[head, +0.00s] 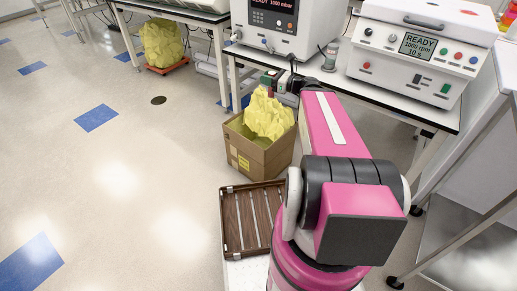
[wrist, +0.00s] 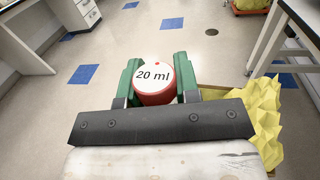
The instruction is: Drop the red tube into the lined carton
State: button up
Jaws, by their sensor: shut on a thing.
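The red tube (wrist: 154,82) has a white top marked "20 ml" and is held between the green fingers of my gripper (wrist: 156,90). In the head view my gripper (head: 275,84) is small and partly covered by my arm, above and near the back of the lined carton. The lined carton (head: 248,158) is an open brown box on the floor with a crumpled yellow liner (head: 268,115) bulging above its rim. In the wrist view the yellow liner (wrist: 262,115) shows to the right of the gripper, partly hidden behind it.
A white bench (head: 425,112) with two machines marked "READY" stands behind and right of the carton. A brown slatted tray (head: 250,222) lies in front of the carton. Another yellow bag (head: 162,43) sits on a red base farther back. The floor at left is clear.

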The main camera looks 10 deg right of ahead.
jog(key=w+d+f, duration=0.2)
jog(key=w+f, duration=1.6)
jog(key=f, duration=0.7)
jog(key=w+f, duration=0.5)
jog(key=f, duration=0.7)
jog(key=shift+a+f, duration=0.35)
jog(key=shift+f, duration=0.05)
jog(key=shift+w, duration=0.1)
jog(key=o, duration=1)
jog(key=shift+c, duration=0.2)
jog(key=v, duration=0.7)
jog(key=shift+d, duration=0.2)
